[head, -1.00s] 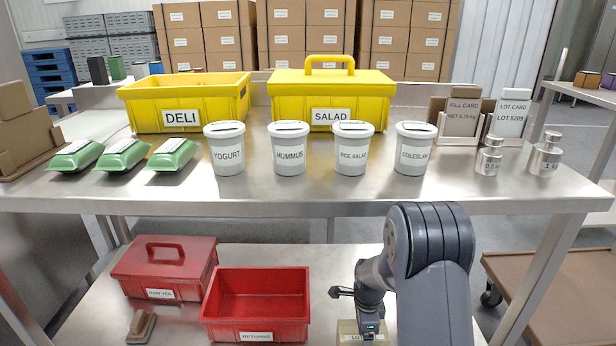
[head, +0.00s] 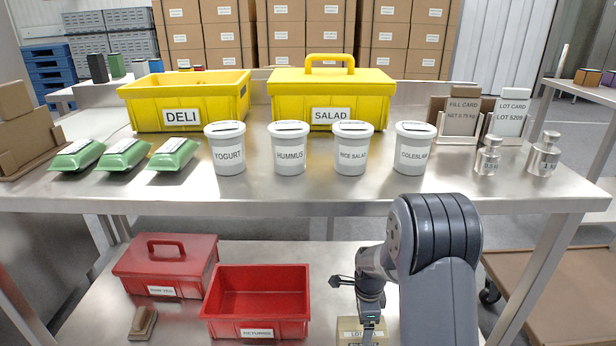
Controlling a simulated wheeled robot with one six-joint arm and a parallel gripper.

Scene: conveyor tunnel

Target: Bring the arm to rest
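My arm rises at the lower right in the head view, in front of the steel table. It bends down toward the lower shelf. My gripper (head: 369,322) hangs low, just above or at a small tan box (head: 350,332) with a label. I cannot tell if it touches the box. Its fingers are too small and partly hidden to show whether they are open or shut.
The upper table (head: 300,190) holds a DELI bin (head: 183,115), a lidded SALAD bin (head: 331,100), several tubs, green packs, card holders and two weights. The lower shelf (head: 250,250) holds a lidded red bin (head: 165,262) and an open red bin (head: 258,300).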

